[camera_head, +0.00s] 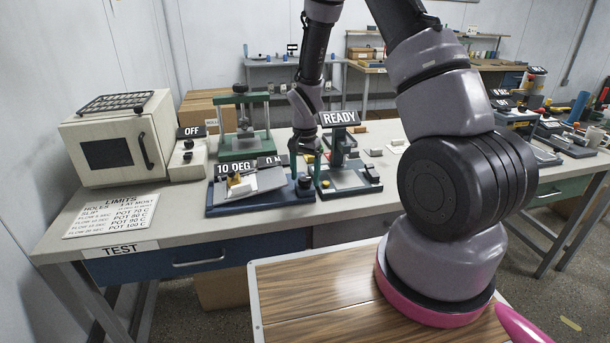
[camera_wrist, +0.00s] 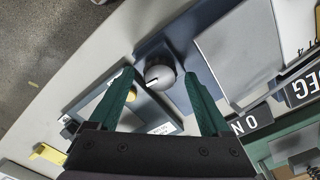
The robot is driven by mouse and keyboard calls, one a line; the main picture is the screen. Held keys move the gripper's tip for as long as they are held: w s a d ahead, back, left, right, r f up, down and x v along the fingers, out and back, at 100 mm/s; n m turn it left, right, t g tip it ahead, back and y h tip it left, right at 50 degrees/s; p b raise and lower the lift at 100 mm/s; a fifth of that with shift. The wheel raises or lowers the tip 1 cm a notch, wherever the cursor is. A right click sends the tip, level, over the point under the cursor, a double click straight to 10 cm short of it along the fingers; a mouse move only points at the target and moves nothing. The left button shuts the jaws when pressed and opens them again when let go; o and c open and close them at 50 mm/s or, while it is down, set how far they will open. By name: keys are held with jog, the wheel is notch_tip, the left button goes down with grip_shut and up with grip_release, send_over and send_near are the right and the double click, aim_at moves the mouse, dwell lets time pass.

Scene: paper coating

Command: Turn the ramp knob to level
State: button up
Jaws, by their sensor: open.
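The ramp device has a blue base (camera_head: 262,207) and a tilted grey plate, and stands on the test bench with displays (camera_head: 247,165) reading 10 DEG and 0 N. Its ramp knob (camera_head: 305,183) is at the base's right end. My gripper (camera_head: 305,168) points down over the knob. In the wrist view its green fingers (camera_wrist: 159,76) are open, one on each side of the knob, with visible gaps. Contact cannot be seen.
A READY device (camera_head: 345,180) stands close to the right of the knob. A green press (camera_head: 243,140) stands behind the ramp. An oven (camera_head: 115,142) with an OFF box (camera_head: 188,158) is at the left.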

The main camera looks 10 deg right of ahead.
grip_shut()
jog(key=shift+n, duration=0.3)
jog(key=n, duration=0.4)
jog(key=shift+n, duration=0.3)
jog(key=n, duration=0.4)
jog(key=shift+n, duration=0.3)
jog(key=n, duration=0.5)
jog(key=shift+n, duration=2.4)
